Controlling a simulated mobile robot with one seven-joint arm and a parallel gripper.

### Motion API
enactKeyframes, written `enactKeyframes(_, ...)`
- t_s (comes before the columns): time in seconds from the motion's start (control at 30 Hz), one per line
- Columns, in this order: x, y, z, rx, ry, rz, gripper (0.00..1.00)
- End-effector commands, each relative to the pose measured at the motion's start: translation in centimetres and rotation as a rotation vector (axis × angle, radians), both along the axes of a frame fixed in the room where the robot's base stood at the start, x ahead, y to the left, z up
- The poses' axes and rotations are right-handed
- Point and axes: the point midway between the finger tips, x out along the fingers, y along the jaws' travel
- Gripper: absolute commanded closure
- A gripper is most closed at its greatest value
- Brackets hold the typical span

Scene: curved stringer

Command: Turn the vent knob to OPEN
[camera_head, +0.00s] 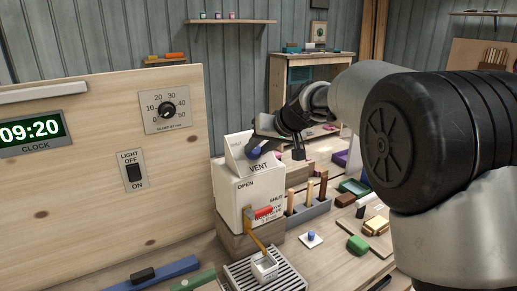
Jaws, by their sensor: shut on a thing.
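The white vent box (234,196) stands on a wooden block at the middle of the view. It reads VENT on its sloped upper part, OPEN at the left and SHUT lower at the right. My gripper (257,148) reaches in from the right and is shut at the upper part of the box, by a rounded dark blue piece. I take it to hold the vent knob there, but the knob is not clearly seen and its pointing direction cannot be told. A red piece (263,212) sits low on the box near SHUT.
A wooden panel (80,210) with a clock, timer dial (168,109) and light switch (134,172) stands left. A slotted tray (282,274) with a small white cup (264,266) lies in front. Several small items crowd the bench at right. My arm hides the right side.

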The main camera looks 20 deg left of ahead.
Motion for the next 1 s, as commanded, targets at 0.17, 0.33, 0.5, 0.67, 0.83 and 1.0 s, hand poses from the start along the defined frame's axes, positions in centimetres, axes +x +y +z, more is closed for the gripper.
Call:
enactKeyframes(0.17,-0.08,-0.07,-0.02,0.076,0.092,-0.119,0.94)
enactKeyframes(0.33,-0.14,-0.01,0.02,0.150,0.179,-0.232,0.94)
enactKeyframes(0.5,-0.19,-0.01,0.02,0.224,0.267,-0.346,0.94)
enactKeyframes(0.67,-0.26,0.06,0.05,0.292,0.348,-0.451,0.94)
enactKeyframes(0.83,-0.26,0.06,0.06,0.357,0.423,-0.550,0.94)
enactKeyframes(1.0,-0.29,0.09,0.00,0.407,0.484,-0.629,0.94)
